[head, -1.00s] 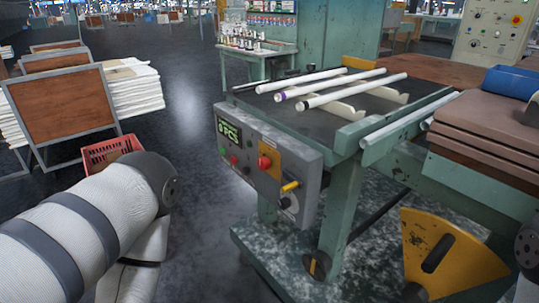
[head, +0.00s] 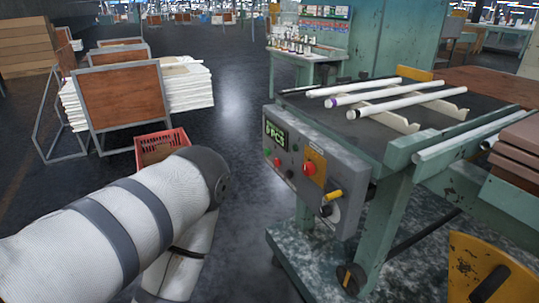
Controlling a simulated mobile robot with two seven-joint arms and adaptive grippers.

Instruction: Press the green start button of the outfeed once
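The outfeed's grey control panel (head: 318,172) is on the front of the green machine table, in the middle of the head view. It has a lit green display (head: 275,133) that seems to read "0 PCS". Below the display, a small green button (head: 267,152) shows at the left, with a small red button (head: 277,162) beside it. A large red button (head: 309,168) sits on a yellow plate. My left arm comes in from the left and bends down out of the picture, left of the panel and apart from it. Neither gripper is in view.
White tubes (head: 372,93) lie on the table above the panel. A yellow handle (head: 333,195) sticks out at the panel's right. A red crate (head: 161,145) and a framed board (head: 125,97) stand at the left. Dark open floor (head: 238,200) lies between my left arm and the panel.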

